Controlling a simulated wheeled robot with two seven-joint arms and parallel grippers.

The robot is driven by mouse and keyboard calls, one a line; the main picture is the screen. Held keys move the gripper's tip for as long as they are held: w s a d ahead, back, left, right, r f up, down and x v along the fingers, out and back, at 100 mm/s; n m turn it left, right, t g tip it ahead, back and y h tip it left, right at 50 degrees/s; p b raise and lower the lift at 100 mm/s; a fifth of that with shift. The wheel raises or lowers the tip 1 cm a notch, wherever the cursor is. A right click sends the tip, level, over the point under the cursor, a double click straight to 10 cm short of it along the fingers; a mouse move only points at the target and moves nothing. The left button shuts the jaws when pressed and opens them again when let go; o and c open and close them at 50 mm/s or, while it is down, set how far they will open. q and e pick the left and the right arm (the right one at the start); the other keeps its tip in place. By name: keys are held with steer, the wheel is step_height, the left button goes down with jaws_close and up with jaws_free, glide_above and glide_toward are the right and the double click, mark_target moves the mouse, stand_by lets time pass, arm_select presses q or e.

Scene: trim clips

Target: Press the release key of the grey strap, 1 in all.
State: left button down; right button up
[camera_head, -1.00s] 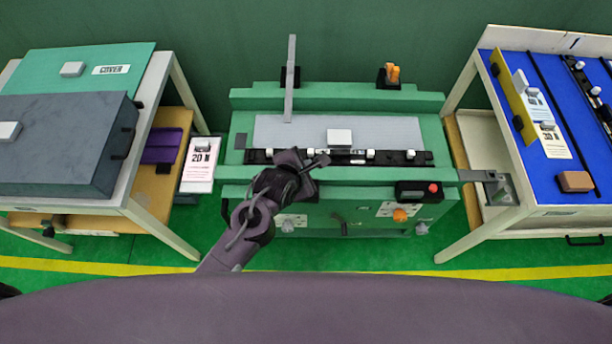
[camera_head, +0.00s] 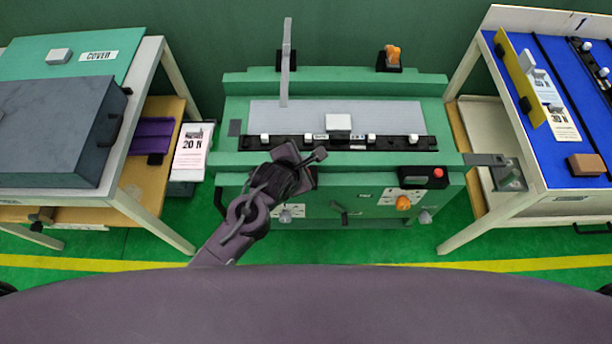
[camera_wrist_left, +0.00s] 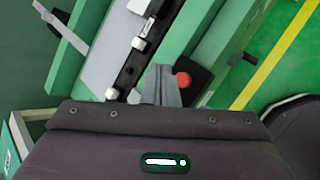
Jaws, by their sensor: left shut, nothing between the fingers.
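A black rail (camera_head: 290,142) with several small white blocks runs along the bench front. My left gripper (camera_head: 320,154) is shut and empty, just in front of the rail's left half and well short of the strap's base. In the left wrist view its grey fingers (camera_wrist_left: 160,86) point toward the rail. My right gripper is in neither view.
A black box with a red button (camera_head: 437,172) sits at the bench's front right, beside a grey bracket (camera_head: 487,160). An orange part (camera_head: 393,54) stands at the back right. Tables flank the bench, the right one with a blue top (camera_head: 545,60).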

arm_select(q)
step_height(320, 180, down, 3)
steer(key=shift+f+b, duration=0.15)
steer(key=shift+b, duration=0.3)
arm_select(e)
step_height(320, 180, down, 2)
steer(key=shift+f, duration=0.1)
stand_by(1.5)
arm_select(q)
steer(key=shift+f, duration=0.4)
